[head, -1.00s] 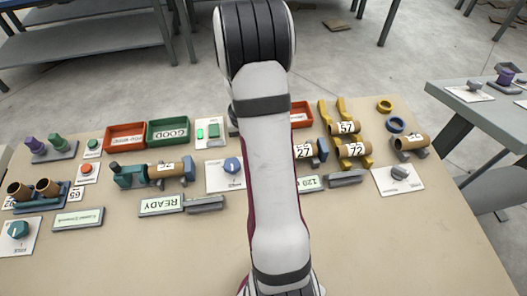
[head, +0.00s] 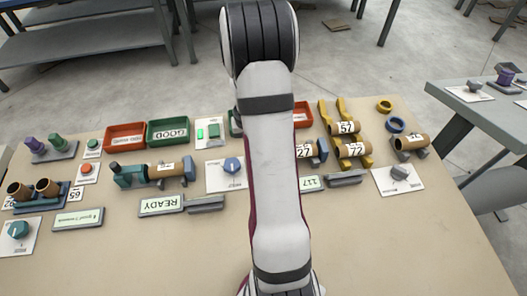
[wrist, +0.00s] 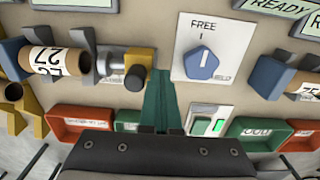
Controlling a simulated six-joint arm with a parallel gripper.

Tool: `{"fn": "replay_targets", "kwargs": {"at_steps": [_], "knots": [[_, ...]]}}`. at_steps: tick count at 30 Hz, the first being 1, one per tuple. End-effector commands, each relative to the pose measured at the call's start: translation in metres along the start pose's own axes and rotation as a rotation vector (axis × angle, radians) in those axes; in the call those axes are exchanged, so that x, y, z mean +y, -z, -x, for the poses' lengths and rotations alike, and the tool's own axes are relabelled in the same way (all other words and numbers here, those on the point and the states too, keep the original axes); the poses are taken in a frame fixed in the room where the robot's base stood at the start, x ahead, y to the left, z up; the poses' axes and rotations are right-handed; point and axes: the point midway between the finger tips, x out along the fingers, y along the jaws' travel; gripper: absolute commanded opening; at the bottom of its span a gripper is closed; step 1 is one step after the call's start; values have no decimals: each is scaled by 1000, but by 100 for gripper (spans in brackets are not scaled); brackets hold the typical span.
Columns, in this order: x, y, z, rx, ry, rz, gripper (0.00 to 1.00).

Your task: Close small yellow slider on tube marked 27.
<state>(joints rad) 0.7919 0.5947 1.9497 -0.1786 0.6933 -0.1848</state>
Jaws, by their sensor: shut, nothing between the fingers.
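The tube marked 27 (wrist: 52,60) lies in a holder at the left of the wrist view. It also shows in the head view (head: 303,151), partly behind my arm. The small yellow slider (wrist: 143,58) is right of the tube in the wrist view, with a dark round knob (wrist: 135,78) at its near side. A gap with grey metal parts lies between tube and slider. My gripper (wrist: 160,84) has its teal fingers together and empty, close beside the slider on its right; I cannot tell whether they touch. My arm hides slider and gripper in the head view.
A white panel with a blue FREE knob (wrist: 202,64) is just right of my fingers. A small panel with a green button (wrist: 207,124) and red (wrist: 85,122) and green (wrist: 254,133) trays lie close to my gripper. Another tube (wrist: 307,84) is at the far right.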

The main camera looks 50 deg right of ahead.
Motion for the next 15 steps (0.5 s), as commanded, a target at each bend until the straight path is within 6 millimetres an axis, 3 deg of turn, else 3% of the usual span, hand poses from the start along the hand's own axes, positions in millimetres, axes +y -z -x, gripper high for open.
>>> {"fn": "replay_targets", "kwargs": {"at_steps": [15], "knots": [[11,0,0,0,0,0,0]]}}
